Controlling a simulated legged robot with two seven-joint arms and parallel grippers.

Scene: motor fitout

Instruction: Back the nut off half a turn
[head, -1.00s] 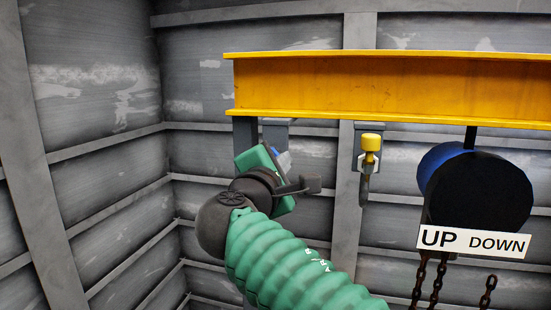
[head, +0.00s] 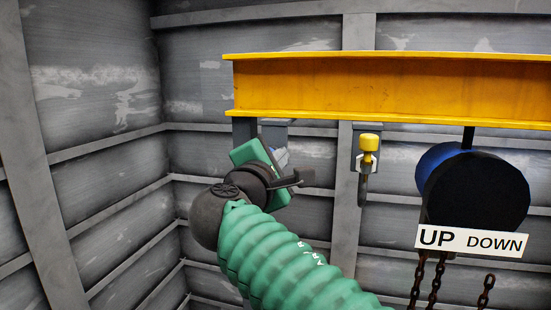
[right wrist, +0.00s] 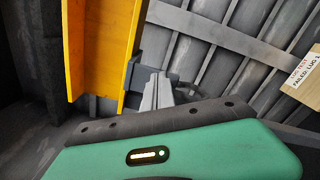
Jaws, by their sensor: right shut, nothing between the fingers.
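I cannot make out the nut for certain in either view. My right gripper (head: 284,158) is at the left end of the yellow beam, just below it, mostly hidden behind its green body and my wrist. In the right wrist view its grey fingers (right wrist: 157,94) are shut and empty. They point at a grey bracket (right wrist: 137,78) beside the beam; I cannot tell whether they touch it. A yellow-capped fitting (head: 369,146) with a dark stem hangs under the beam, to the right of and apart from the gripper. My left gripper is not in view.
The yellow beam (head: 400,85) runs across above my arm. A dark and blue hoist (head: 475,185) hangs at right, with an UP/DOWN sign (head: 470,243) and rusty chains (head: 436,280). A failed-lug tag (right wrist: 307,72) shows in the wrist view.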

